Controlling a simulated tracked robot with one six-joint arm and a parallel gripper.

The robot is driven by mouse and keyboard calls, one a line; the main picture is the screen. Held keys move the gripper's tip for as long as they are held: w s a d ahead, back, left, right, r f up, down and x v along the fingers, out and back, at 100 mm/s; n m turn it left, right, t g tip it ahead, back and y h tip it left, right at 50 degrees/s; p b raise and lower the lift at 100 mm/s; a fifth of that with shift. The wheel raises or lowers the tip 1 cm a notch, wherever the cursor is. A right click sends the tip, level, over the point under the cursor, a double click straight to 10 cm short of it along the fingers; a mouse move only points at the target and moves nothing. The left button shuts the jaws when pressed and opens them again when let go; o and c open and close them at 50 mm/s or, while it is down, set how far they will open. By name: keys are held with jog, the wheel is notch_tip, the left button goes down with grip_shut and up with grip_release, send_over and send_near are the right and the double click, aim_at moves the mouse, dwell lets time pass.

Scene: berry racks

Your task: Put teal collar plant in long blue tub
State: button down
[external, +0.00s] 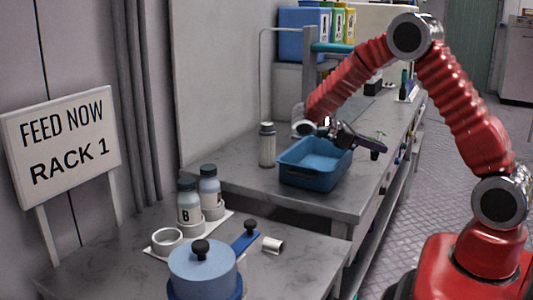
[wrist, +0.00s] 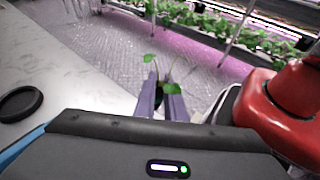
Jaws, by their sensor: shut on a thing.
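The plant (external: 375,154) is a small green seedling with a dark lower part, at the fingertips of my gripper (external: 380,148). In the wrist view, the plant's leaves (wrist: 172,89) rise between the two purple fingers of my gripper (wrist: 162,104), which are shut on it. Its collar is mostly hidden, and I cannot make out a teal colour. The long blue tub (external: 297,178) stands on the grey bench, left of the plant. My gripper's body is over the tub's right side, with the fingers reaching past its rim to the right. The visible tub floor looks empty.
A capped jar (external: 267,145) stands left of the tub. A nearer table holds bottles (external: 189,202), a white ring (external: 167,240) and a blue lidded pot (external: 203,272). A black disc (wrist: 20,103) lies on the bench. Bench space right of the tub is narrow.

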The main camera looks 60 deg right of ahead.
jog(key=w+d+r+n+t+h, duration=0.35)
jog(key=w+n+t+h, duration=0.2)
jog(key=w, duration=0.25)
notch_tip(320, 180, up, 6)
jog(key=n+t, duration=0.6)
jog(key=t, duration=0.1)
send_over(325, 165)
jog(key=shift+h, duration=0.25)
notch_tip(325, 165, down, 5)
jog(key=shift+d+f, duration=0.1)
jog(key=shift+n+g, duration=0.25)
jog(key=shift+n, duration=0.1)
jog(key=shift+f, duration=3.05)
jog(key=shift+f, duration=1.85)
